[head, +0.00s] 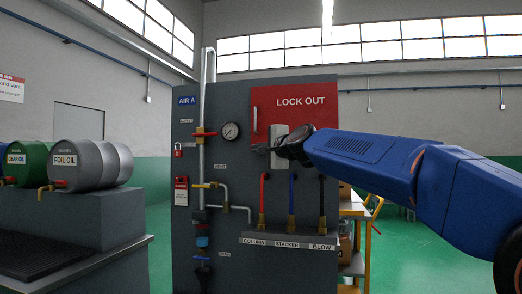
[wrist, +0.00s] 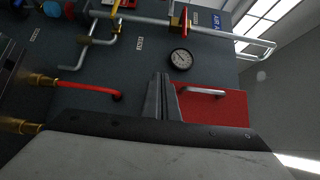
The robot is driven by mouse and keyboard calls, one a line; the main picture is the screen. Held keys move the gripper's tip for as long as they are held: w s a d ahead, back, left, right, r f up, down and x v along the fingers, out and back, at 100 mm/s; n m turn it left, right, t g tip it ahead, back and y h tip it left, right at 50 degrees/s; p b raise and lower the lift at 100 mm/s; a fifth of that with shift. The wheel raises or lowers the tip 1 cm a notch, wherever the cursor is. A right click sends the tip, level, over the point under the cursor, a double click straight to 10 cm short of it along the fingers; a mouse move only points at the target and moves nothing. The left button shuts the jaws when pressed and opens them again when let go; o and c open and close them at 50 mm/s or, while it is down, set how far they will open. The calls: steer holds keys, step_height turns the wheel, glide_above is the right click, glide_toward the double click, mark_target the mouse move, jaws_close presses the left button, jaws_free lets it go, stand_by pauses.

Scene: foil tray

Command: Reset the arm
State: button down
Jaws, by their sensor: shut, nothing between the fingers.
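My gripper (head: 260,148) is in front of the dark grey panel (head: 222,250) in the head view, at the lower left part of the red LOCK OUT box (head: 318,112). My blue arm reaches in from the right. In the wrist view the two fingers of my gripper (wrist: 162,80) lie together, shut and empty. The red box (wrist: 225,106) and its handle (wrist: 203,91) show just right of the fingers there. I cannot tell whether the fingers touch the panel.
The panel carries a round gauge (head: 230,131), a red valve handle (head: 203,133), a yellow valve handle (head: 205,186), pipes and red, blue and black hoses. Drums, one marked FOIL OIL (head: 80,165), lie on a grey stand at left. Green floor (head: 420,260) shows at right.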

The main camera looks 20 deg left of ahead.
steer(key=shift+s, duration=2.25)
steer(key=s+d+f+n+g+h, duration=0.15)
steer(key=s+d+f, duration=0.25)
steer(key=d+f, duration=0.45)
steer(key=s+d+f+n+h, duration=0.25)
steer(key=s+d+f, duration=0.2)
steer(key=d, duration=0.75)
steer(key=s+d+f+n+g+h, duration=0.15)
steer(key=s+d+f, duration=0.25)
steer(key=d+f, duration=0.5)
steer(key=s+d+f+n+g+h, duration=0.1)
steer(key=s+d+f+g+h, duration=0.1)
steer(key=s+d+f, duration=1)
steer(key=s+d+f+n+g+h, duration=0.2)
steer(key=s+d+f+h, duration=0.3)
steer(key=s+d+f, duration=0.8)
steer(key=s+f, duration=0.4)
steer(key=shift+f+g, duration=0.35)
steer(key=shift+g, duration=0.05)
steer(key=shift+s+h, duration=0.1)
steer(key=shift+h, duration=0.15)
